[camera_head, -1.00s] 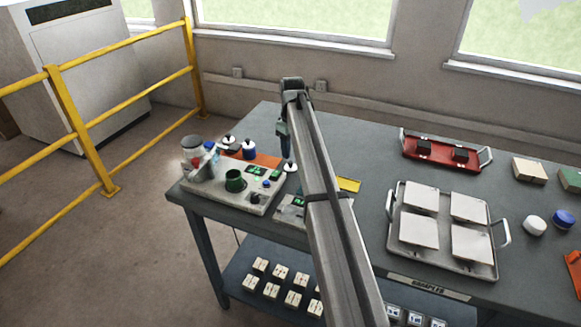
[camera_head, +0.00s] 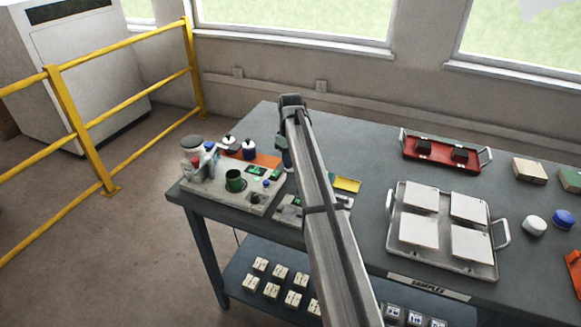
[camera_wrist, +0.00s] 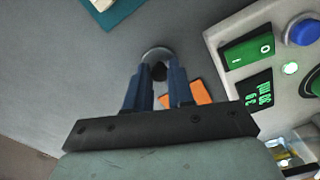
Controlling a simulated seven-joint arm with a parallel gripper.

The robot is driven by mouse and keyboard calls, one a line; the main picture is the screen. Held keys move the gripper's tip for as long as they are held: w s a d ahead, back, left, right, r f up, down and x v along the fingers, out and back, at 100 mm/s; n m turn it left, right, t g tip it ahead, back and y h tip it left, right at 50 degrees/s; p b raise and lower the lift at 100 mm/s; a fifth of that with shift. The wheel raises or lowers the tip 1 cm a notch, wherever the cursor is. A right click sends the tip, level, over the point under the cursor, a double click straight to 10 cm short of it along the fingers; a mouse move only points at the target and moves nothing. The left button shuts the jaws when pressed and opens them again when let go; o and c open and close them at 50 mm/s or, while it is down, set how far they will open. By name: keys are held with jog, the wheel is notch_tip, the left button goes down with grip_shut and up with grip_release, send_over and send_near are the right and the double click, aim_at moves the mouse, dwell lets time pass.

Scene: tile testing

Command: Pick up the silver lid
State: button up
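The silver lid (camera_wrist: 157,52) is a small round disc with a black knob, lying on the grey table in the wrist view. My gripper (camera_wrist: 158,74) is open above it, with its two blue fingers apart on either side of the knob. I cannot tell whether the fingers touch the lid. In the head view, my gripper (camera_head: 287,160) is low over the table, just right of the control panel, and the lid is hidden behind it.
A yellow pad (camera_head: 346,184) and a tray of white tiles (camera_head: 489,269) lie to the right.

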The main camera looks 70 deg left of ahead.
grip_shut()
notch_tip(320, 180, up, 8)
jog(key=shift+f, duration=0.25)
jog(key=s+d+r, duration=0.2)
jog(key=s+r, duration=0.1)
jog(key=s, duration=0.7)
jog(key=s+d+r, duration=0.2)
jog(key=s+r, duration=0.2)
jog(key=s, duration=0.6)
jog(key=shift+s+d, duration=0.2)
